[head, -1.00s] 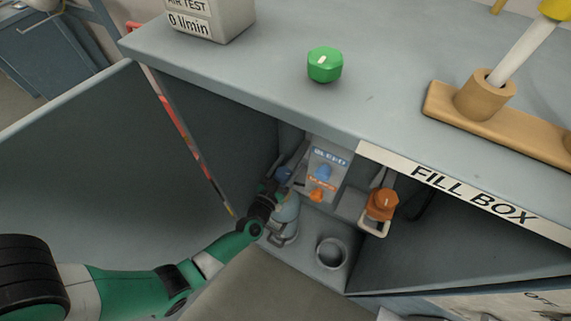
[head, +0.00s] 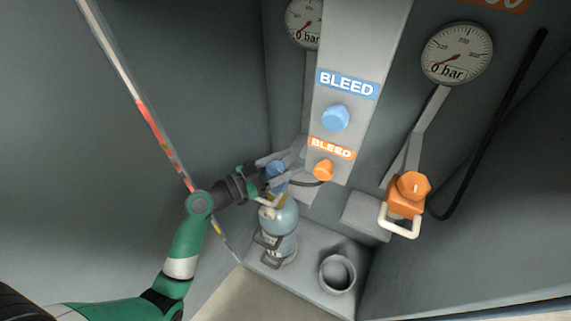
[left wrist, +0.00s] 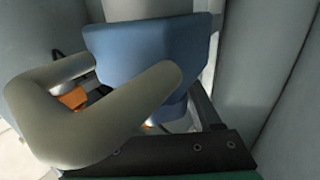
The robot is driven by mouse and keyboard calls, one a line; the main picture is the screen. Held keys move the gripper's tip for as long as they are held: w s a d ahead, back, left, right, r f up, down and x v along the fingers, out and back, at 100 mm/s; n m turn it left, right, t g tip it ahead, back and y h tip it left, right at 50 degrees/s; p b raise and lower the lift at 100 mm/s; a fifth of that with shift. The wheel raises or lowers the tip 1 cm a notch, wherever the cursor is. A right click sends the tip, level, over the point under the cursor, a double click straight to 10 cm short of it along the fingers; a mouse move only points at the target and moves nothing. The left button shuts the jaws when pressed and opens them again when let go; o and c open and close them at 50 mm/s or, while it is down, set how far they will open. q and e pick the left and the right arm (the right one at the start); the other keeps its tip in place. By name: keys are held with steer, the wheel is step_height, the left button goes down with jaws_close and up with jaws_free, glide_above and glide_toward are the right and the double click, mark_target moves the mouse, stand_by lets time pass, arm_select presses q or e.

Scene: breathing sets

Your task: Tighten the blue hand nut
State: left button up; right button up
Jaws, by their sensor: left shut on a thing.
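The blue hand nut (head: 276,171) sits at the top of a grey-blue cylinder (head: 279,222) inside the fill box, at the centre left of the head view. My left gripper (head: 281,168) reaches in from the left and is shut on the blue hand nut, partly covering it. In the left wrist view the blue hand nut (left wrist: 145,48) fills the upper middle. A beige curved handle (left wrist: 100,128) crosses in front of its lower part. The far finger contact is hidden there. My right gripper is in neither view.
A panel to the right carries a blue bleed knob (head: 335,118) and an orange bleed knob (head: 323,170). An orange hand nut (head: 410,188) with a pale handle (head: 400,225) is further right. An empty round holder (head: 338,272) stands on the box floor. Gauges (head: 457,54) read 0 bar.

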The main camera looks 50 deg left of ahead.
arm_select(q)
steer(key=shift+f+h, duration=0.1)
steer(key=shift+h, duration=0.3)
steer(key=o, duration=1.4)
steer(key=shift+c, duration=0.2)
step_height(320, 180, up, 4)
steer(key=shift+f+p, duration=0.1)
steer(key=shift+p, duration=1.15)
steer(key=s+d+r+p, duration=0.7)
steer(key=s+d+r, duration=0.1)
steer(key=s, duration=0.3)
steer(key=shift+s+d+r, duration=0.15)
steer(key=shift+d+r, duration=0.1)
steer(key=shift+r, duration=0.45)
